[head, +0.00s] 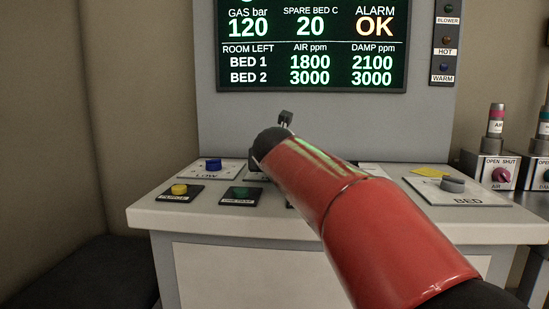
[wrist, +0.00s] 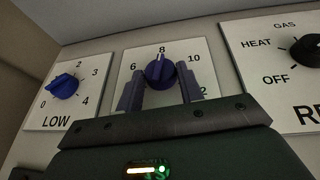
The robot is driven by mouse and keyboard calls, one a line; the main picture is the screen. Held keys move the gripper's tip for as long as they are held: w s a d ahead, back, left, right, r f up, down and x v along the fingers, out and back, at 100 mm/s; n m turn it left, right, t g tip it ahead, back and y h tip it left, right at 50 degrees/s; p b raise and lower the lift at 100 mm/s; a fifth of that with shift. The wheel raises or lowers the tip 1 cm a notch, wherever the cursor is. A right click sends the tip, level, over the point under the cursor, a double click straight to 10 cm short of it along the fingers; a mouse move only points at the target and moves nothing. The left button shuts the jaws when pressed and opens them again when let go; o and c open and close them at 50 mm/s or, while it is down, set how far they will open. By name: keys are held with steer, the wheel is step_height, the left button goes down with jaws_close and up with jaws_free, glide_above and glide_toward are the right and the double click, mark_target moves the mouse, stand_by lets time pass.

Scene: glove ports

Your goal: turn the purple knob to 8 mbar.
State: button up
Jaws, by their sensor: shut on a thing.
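The purple knob (wrist: 158,72) is on a white dial plate (wrist: 127,63) marked 6, 8, 10 and a partly covered 12. Its pointer is up, at or very near the 8. My gripper (wrist: 161,84) is shut on this knob, one finger on each side of it. The lower part of the plate and its name are hidden by my gripper. In the head view my red arm covers the knob and the gripper's fingers.
A blue knob marked LOW (wrist: 64,86) is close on the left, also in the head view (head: 213,165). A black knob (wrist: 307,48) with OFF, HEAT and GAS is on the right. Yellow (head: 179,189) and green (head: 240,191) buttons line the panel's front. The screen (head: 310,45) reads ALARM OK.

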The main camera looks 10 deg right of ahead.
stand_by(0.4)
steer(key=o, duration=1)
steer(key=shift+v, duration=3.9)
steer(key=shift+d, duration=0.1)
